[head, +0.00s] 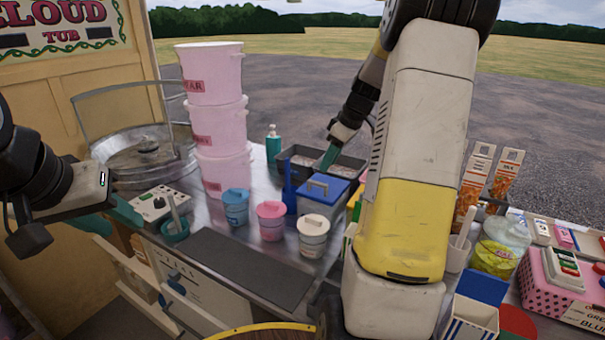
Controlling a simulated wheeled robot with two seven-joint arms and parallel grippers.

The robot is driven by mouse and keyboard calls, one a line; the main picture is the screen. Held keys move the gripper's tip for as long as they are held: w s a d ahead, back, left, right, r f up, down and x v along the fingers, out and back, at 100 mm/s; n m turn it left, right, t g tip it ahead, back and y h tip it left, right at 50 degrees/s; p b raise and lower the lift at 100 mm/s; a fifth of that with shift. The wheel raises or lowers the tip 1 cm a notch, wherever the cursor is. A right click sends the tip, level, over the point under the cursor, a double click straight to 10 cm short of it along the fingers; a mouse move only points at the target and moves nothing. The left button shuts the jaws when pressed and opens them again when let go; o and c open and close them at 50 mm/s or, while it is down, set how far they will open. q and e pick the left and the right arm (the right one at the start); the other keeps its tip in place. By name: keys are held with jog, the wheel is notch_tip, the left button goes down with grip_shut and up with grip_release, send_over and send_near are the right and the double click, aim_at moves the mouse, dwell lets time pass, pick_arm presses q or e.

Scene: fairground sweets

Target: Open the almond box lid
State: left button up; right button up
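A box with a blue lid (325,188) stands on the metal counter, right of centre. The lid has a raised pale handle and looks closed; no almond label is readable. My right gripper (330,158) points down behind this box, at a dark grey tray (291,151) with pale pinkish contents. It is apart from the lid handle, and whether its teal fingers touch the contents is unclear. My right arm hides part of the counter right of the box. My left gripper (118,212) is at far left, beside a white control box, away from the blue lid. Its finger gap is unclear.
Stacked pink tubs (212,125) stand left of the tray. Blue, pink and white lidded pots (313,240) stand in front of the box, with a blue upright tool (289,190) beside it. A teal bottle (273,145) stands behind. A dark mat (250,268) lies clear in front.

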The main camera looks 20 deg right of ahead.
aim_at(318, 183)
jog(key=x, duration=0.7)
jog(key=shift+s, duration=0.1)
grip_shut()
dwell(1.2)
